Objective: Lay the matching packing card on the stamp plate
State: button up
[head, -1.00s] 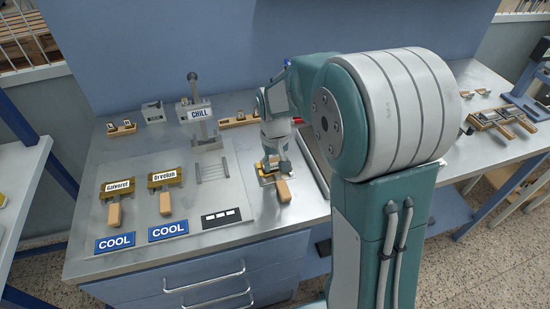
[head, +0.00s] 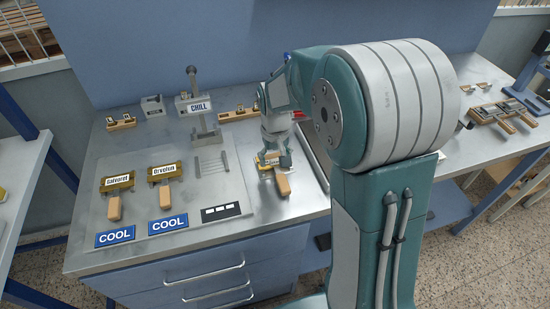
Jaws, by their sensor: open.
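My gripper (head: 272,158) points down at the right part of the bench, right above a wooden-handled brass tool (head: 281,182). That tool lies on a small pale plate, and I cannot tell whether the fingers touch it. My arm partly hides this spot. A black card-like strip with three white squares (head: 220,211) lies flat at the front of the grey mat. I cannot tell which thing is the matching packing card or which is the stamp plate.
Two brass holders, labelled Galvoret (head: 117,183) and Orvelun (head: 165,174), lie left with wooden handles and blue COOL signs. A lever press with a CHILL sign (head: 199,105) stands behind. Wooden blocks (head: 121,122) stand at the back. More handled tools (head: 503,115) lie far right.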

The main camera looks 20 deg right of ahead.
notch_tip(320, 180, up, 12)
jog(key=shift+f, duration=0.15)
dwell(0.7)
jog(key=s+r+t, duration=0.2)
jog(key=s, duration=0.8)
jog(key=s+r+t, duration=0.2)
jog(key=s+t, duration=0.1)
jog(key=s, duration=0.8)
jog(key=shift+t, duration=0.3)
